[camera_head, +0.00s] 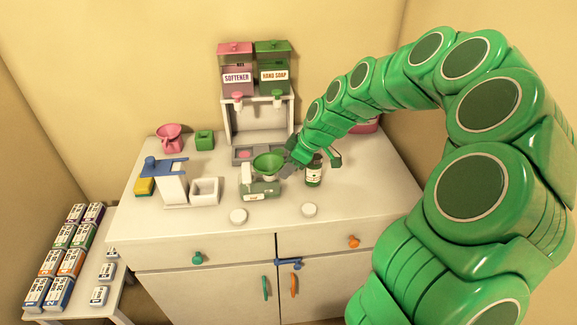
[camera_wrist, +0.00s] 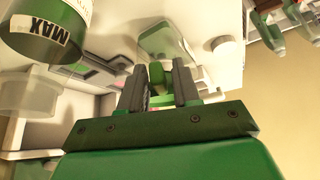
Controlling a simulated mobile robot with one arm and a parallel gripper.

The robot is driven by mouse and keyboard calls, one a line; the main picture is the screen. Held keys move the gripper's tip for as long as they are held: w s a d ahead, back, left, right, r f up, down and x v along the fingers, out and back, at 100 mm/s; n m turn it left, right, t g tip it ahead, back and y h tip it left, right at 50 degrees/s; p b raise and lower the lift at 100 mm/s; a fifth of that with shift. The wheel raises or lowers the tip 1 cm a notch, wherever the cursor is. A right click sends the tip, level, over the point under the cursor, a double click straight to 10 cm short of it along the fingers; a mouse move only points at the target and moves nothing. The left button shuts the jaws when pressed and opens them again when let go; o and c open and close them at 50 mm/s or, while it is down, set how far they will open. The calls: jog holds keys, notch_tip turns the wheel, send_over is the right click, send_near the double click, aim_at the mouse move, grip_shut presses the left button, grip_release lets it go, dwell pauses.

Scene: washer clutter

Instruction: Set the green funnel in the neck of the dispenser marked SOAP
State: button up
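A box marked HAND SOAP (camera_head: 273,76) hangs on the back unit; no lettering is readable on the small dispenser. My gripper (camera_head: 298,153) is close at the funnel's right side. In the wrist view my gripper's dark fingers (camera_wrist: 160,85) stand a little apart with a green piece between them. Whether they clamp it is unclear. A pale green shape (camera_wrist: 165,42) shows beyond them.
A dark green bottle (camera_head: 313,174) stands just right of my gripper; a green vessel marked MAX (camera_wrist: 50,35) is close in the wrist view. White lids (camera_head: 238,216) lie in front.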

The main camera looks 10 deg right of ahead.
jog(key=shift+o, duration=1)
jog(key=shift+r, duration=0.15)
jog(key=v, duration=0.7)
jog(key=s+a+r+m+g+h, duration=0.1)
jog(key=s+r+m, duration=0.1)
jog(key=s, duration=0.6)
jog(key=s+a+r+m+g+h, duration=0.1)
jog(key=s+r+m, duration=0.15)
jog(key=s, duration=0.55)
jog(key=s+d+m+g+h, duration=0.1)
jog(key=s+m, duration=0.3)
jog(key=s, duration=0.7)
jog(key=s+d+f+m+g+h, duration=0.1)
jog(key=s+d+m, duration=0.3)
jog(key=s, duration=0.7)
jog(key=shift+s+m+h, duration=0.4)
jog(key=shift+m+h, duration=0.05)
jog(key=shift+h, duration=0.35)
